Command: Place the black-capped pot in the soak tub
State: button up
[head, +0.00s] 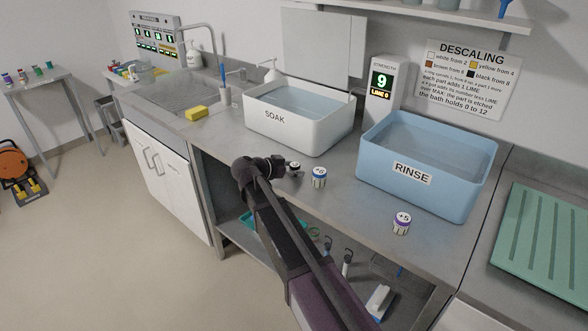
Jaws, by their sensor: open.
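My gripper (281,166) is dark and reaches over the counter in front of the white soak tub (268,126), which is labelled SOAK and holds clear liquid. It is open. A small pot (295,167) with a pale top shows at its tip, partly hidden; I cannot tell its cap colour or whether the fingers touch it. Just right of it stands a white pot with a blue band (319,178), its top marked with a plus number. A purple-banded pot marked +5 (402,224) stands farther right. No black cap can be made out.
A blue rinse tub (412,188) stands right of the soak tub, with a green ribbed drainer (545,245) beyond it. A strength display (381,90) reads 9, LIME 0. A yellow sponge (196,113) lies by the sink. A side table (37,78) holds several small pots.

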jog(key=shift+r, duration=0.15)
jog(key=p+v, duration=0.4)
jog(key=v, duration=0.8)
jog(key=shift+p, duration=0.35)
jog(key=shift+s, duration=0.15)
